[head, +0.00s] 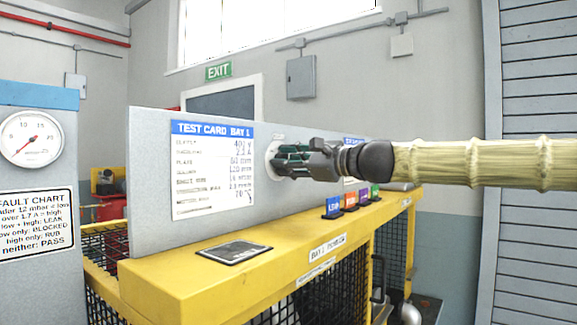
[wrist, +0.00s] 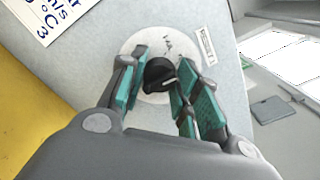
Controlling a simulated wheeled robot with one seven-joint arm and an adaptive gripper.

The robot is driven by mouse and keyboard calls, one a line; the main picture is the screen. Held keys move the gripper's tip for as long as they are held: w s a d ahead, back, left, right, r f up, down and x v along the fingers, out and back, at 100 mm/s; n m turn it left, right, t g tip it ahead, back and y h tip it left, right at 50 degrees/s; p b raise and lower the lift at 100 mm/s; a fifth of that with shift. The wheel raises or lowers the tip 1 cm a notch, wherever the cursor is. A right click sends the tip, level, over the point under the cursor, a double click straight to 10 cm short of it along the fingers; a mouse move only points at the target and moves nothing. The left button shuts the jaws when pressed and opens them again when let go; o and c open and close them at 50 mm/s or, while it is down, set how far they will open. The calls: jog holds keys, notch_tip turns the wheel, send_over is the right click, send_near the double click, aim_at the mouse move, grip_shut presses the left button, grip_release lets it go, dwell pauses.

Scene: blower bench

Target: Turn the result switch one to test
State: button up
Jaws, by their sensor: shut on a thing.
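The switch is a black rotary knob (wrist: 158,74) on a round pale plate (wrist: 131,46) fixed to the grey panel. In the wrist view a white mark shows on the knob, and small dark marks on the plate are too small to read. My gripper (wrist: 160,82) is shut on the knob, with teal finger pads on both sides of it. In the head view my gripper (head: 290,158) reaches the panel from the right and hides the knob; only the left part of the plate shows.
A test card (head: 213,170) is on the panel left of the switch. Below, a yellow bench (head: 170,285) carries a dark flat device (head: 234,252) and several coloured tags, one of them blue (head: 333,207). A gauge (head: 31,138) and fault chart (head: 36,222) are at the left.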

dwell(0.4)
jog(key=o, duration=1)
jog(key=shift+s+d+r, duration=0.15)
jog(key=shift+s, duration=0.1)
jog(key=v, duration=1.1)
jog(key=shift+s+d, duration=0.2)
jog(key=shift+d, duration=0.15)
